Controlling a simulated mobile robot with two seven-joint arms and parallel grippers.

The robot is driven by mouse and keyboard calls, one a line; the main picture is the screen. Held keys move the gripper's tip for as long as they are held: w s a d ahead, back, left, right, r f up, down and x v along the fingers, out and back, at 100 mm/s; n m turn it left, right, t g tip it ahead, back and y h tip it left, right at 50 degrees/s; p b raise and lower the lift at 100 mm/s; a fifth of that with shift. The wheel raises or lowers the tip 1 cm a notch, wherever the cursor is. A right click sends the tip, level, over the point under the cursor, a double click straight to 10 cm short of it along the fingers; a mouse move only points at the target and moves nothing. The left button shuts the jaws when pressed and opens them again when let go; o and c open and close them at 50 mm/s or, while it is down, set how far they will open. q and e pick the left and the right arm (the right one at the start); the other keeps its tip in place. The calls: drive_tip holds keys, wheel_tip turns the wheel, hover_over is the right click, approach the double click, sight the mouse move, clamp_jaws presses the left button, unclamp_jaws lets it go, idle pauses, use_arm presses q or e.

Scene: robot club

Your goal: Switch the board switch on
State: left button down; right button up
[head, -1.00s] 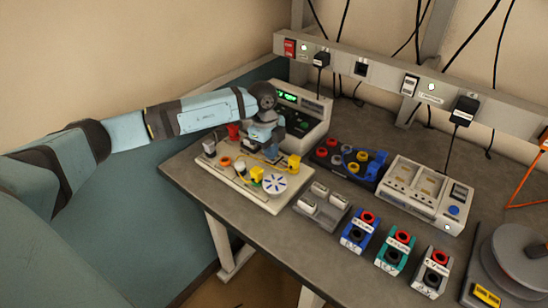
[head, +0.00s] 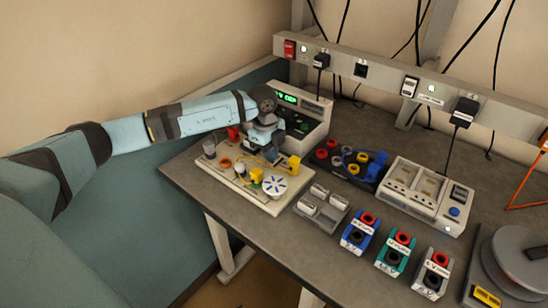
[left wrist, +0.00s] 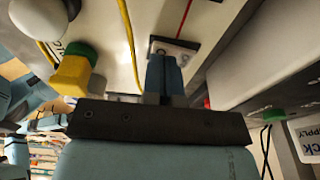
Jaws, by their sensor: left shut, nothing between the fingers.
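My left gripper (head: 266,154) points down over the far part of the board, shut and empty. In the left wrist view its blue fingertips (left wrist: 164,62) are together at a small grey plate with a dark part (left wrist: 176,47) on the board (left wrist: 110,18), which looks like the switch. The fingers hide some of it, so its position and any contact cannot be told. My right gripper is not in view.
A power supply (head: 313,115) with a lit green display stands close behind the gripper. To the right are a tray of coloured plugs and blue leads (head: 371,176), a charger (head: 408,203), a grey holder (head: 314,212) and several small boxes. Table between them is clear.

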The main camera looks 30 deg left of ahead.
use_arm(q)
drive_tip(key=shift+r+p, duration=2.25)
drive_tip(key=shift+r, duration=1.05)
drive_tip(key=shift+f, duration=0.15)
